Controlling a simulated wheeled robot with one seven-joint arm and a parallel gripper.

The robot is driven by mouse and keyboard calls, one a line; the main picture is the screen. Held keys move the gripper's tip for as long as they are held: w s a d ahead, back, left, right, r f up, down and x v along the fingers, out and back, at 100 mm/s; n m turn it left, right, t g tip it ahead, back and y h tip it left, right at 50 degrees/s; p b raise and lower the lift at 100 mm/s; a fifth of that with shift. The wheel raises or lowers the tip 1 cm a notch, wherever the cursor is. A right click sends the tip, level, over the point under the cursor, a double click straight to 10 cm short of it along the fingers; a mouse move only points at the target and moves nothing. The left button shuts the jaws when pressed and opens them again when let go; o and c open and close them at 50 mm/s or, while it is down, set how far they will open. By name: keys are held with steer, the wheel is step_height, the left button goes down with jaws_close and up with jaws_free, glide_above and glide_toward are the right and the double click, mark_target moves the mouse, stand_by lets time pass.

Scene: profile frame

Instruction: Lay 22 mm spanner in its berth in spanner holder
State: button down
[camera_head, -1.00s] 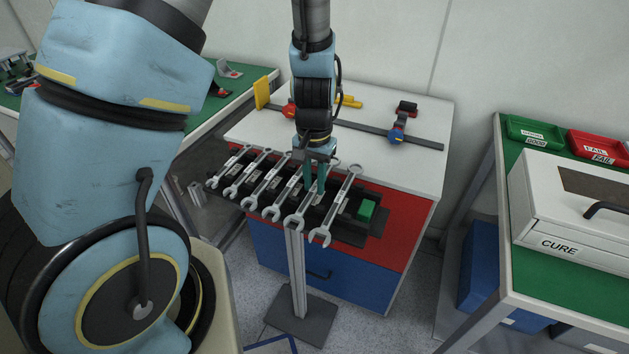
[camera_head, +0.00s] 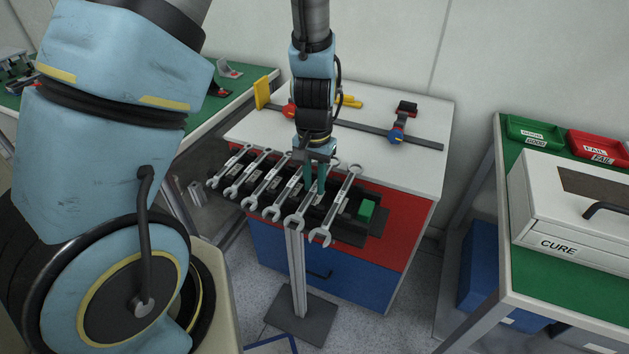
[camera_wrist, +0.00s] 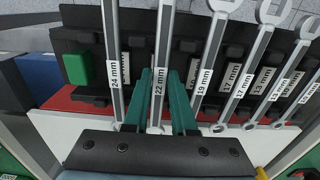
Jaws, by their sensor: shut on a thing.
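The 22 mm spanner (camera_wrist: 160,82) is between the green fingers of my gripper (camera_wrist: 164,88) in the wrist view, its label facing up. In the head view my gripper (camera_head: 316,180) is shut on this spanner (camera_head: 303,212), second from the right in the row. The spanner lies along the dark spanner holder (camera_head: 346,232), roughly level and in line with its neighbours. The fingers hide part of its shaft and berth, so I cannot tell whether it is fully seated. The 24 mm spanner (camera_wrist: 115,62) and 19 mm spanner (camera_wrist: 208,58) lie on either side, apart from it.
Several other spanners (camera_head: 245,175) fill the left of the holder. A green block (camera_head: 366,208) sits at its right end. A post on a dark foot (camera_head: 301,318) stands in front.

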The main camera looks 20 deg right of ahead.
mark_target(314, 188)
steer(key=shift+f+b, duration=0.3)
steer(key=shift+f, duration=0.05)
stand_by(0.5)
steer(key=c, duration=0.7)
jaws_free()
steer(key=shift+o, duration=0.2)
step_height(314, 188, up, 11)
steer(key=b, duration=0.1)
steer(key=w+a+r+n, duration=0.1)
steer(key=a+r+n, duration=0.1)
steer(key=a, duration=1)
steer(key=w+a+r+n+t, duration=0.1)
steer(key=a+n, duration=0.4)
steer(key=a, duration=0.7)
steer(key=shift+a+r+t, duration=0.25)
steer(key=shift+r+t, duration=0.05)
steer(key=shift+r, duration=0.15)
